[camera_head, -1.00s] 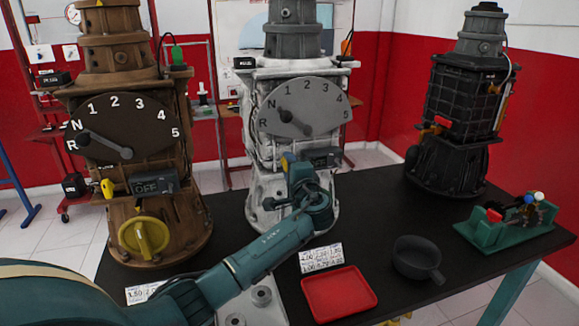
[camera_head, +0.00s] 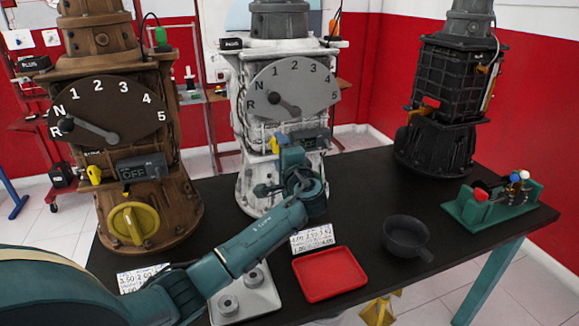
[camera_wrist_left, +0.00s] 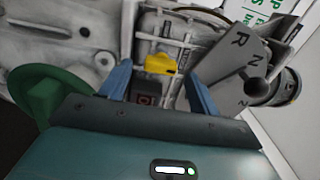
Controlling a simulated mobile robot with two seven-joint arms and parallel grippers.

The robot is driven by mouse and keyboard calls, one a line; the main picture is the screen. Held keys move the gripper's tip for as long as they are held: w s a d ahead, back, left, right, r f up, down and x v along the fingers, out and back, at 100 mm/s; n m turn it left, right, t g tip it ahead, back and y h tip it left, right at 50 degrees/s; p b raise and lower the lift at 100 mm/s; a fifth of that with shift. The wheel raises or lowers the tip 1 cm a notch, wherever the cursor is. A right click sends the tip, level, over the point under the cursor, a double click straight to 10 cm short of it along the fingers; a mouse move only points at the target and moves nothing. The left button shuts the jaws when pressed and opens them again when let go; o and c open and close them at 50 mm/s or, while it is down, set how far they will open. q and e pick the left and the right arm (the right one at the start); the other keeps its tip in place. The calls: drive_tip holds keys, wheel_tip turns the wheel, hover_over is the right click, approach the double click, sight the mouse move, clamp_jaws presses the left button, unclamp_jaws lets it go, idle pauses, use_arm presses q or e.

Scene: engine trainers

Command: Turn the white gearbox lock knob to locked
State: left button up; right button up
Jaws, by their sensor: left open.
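The white gearbox (camera_head: 245,183) stands mid-table with a grey fan-shaped dial (camera_head: 300,85). A small yellow knob (camera_head: 275,145) sits on its front, below the dial and left of a dark display box (camera_head: 312,138). In the left wrist view the yellow knob (camera_wrist_left: 162,64) lies between the two blue fingers of my left gripper (camera_wrist_left: 160,80), which is open. I see no clear contact. In the head view my left gripper (camera_head: 287,153) is close by the knob and partly hides the gearbox's lower front. A green wheel (camera_wrist_left: 45,92) shows left of the fingers. My right gripper is out of view.
A brown gearbox (camera_head: 170,195) with a yellow wheel (camera_head: 130,225) stands left, a black one (camera_head: 440,110) right. A red tray (camera_head: 330,275), a dark pan (camera_head: 408,235) and a green fixture (camera_head: 490,205) are on the black table, with some bare surface between them.

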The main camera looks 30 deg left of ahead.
use_arm(q)
drive_tip(key=b+v, duration=0.1)
drive_tip(key=v, duration=1)
drive_tip(key=shift+s, duration=0.15)
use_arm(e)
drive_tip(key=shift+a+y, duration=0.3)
use_arm(q)
drive_tip(key=shift+d, duration=0.15)
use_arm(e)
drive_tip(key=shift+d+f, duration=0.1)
